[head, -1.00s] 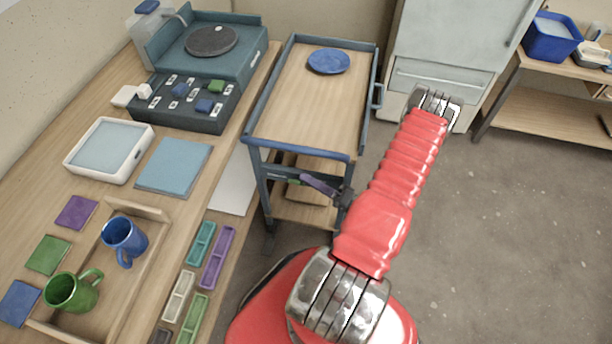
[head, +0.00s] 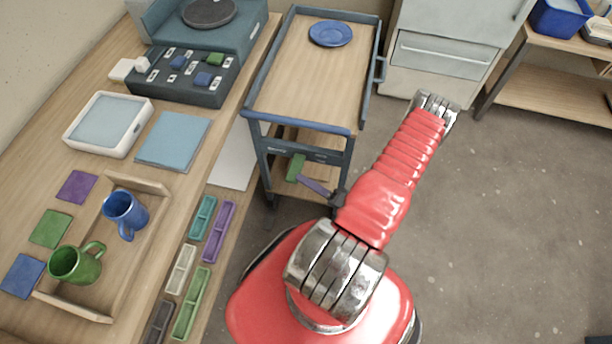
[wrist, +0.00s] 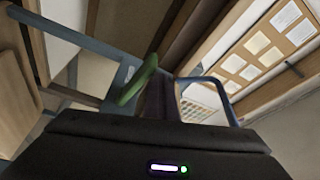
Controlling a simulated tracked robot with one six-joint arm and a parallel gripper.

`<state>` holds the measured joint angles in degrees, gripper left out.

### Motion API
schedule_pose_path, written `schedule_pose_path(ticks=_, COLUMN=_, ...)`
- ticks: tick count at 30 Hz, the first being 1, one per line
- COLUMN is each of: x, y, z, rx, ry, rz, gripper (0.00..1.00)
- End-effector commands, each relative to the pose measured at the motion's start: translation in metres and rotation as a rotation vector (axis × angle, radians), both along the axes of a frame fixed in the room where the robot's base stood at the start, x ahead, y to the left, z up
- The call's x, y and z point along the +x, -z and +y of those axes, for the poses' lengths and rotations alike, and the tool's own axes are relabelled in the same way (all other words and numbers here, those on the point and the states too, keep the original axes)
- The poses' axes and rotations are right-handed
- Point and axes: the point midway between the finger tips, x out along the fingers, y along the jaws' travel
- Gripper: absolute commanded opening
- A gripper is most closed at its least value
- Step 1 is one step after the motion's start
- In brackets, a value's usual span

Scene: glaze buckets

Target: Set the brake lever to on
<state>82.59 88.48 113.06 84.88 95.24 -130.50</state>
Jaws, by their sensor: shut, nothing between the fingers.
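The brake lever is a green handle (head: 296,167) on the near end of the blue-framed cart (head: 262,123), below its top rail. It stands steeply tilted in the head view. In the wrist view the green lever (wrist: 137,83) slants up to the right, just left of my fingers. My gripper (head: 304,180) has purple fingers, shut and empty, with tips beside the lever's lower part. The fingers also show in the wrist view (wrist: 158,90). I cannot tell whether they touch the lever. Pale labels (head: 277,149) on the cart's end bar are too small to read.
A blue plate (head: 330,33) sits on the cart top. The workbench (head: 88,160) at left holds a wooden tray (head: 122,278) with a blue mug and a green mug. A pale cabinet (head: 440,60) stands behind.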

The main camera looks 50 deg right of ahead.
Motion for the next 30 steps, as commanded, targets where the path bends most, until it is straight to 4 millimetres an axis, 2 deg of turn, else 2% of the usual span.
schedule_pose_path(ticks=6, x=-0.001, y=0.009, z=0.003, rx=0.002, ry=-0.003, rz=0.011, gripper=0.00)
schedule_pose_path(ticks=22, x=-0.003, y=0.011, z=0.002, rx=0.002, ry=0.001, rz=0.012, gripper=0.00)
schedule_pose_path(ticks=30, x=-0.018, y=0.019, z=-0.010, rx=0.001, ry=0.003, rz=0.008, gripper=0.00)
